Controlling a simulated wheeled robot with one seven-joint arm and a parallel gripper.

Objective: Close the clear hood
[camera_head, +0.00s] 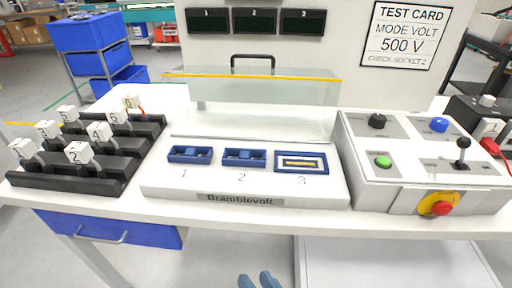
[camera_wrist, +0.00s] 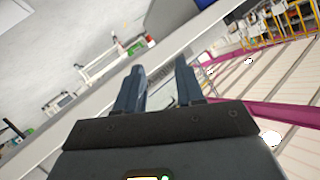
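The clear hood (camera_head: 262,102) stands raised at the back of the white Bramblevolt unit (camera_head: 160,186), with a yellow strip along its edge and a dark handle (camera_head: 253,57) above. The blue sockets 1 (camera_head: 190,154), 2 (camera_head: 244,158) and 3 (camera_head: 302,162) lie uncovered in front of it. Socket 3 looks different inside, with a pale yellowish bar. My gripper's fingertips (camera_head: 260,281) show at the bottom of the head view, in front of the table and well away from the hood. In the wrist view my gripper (camera_wrist: 161,72) has its fingers apart with nothing between them.
A black rack (camera_head: 75,185) with several white numbered tags stands on the left. A control box (camera_head: 405,195) with knobs, a green button, a lever and a red stop button (camera_head: 441,208) is on the right. A test card (camera_head: 405,35) and three dark displays hang behind. The table's front edge is clear.

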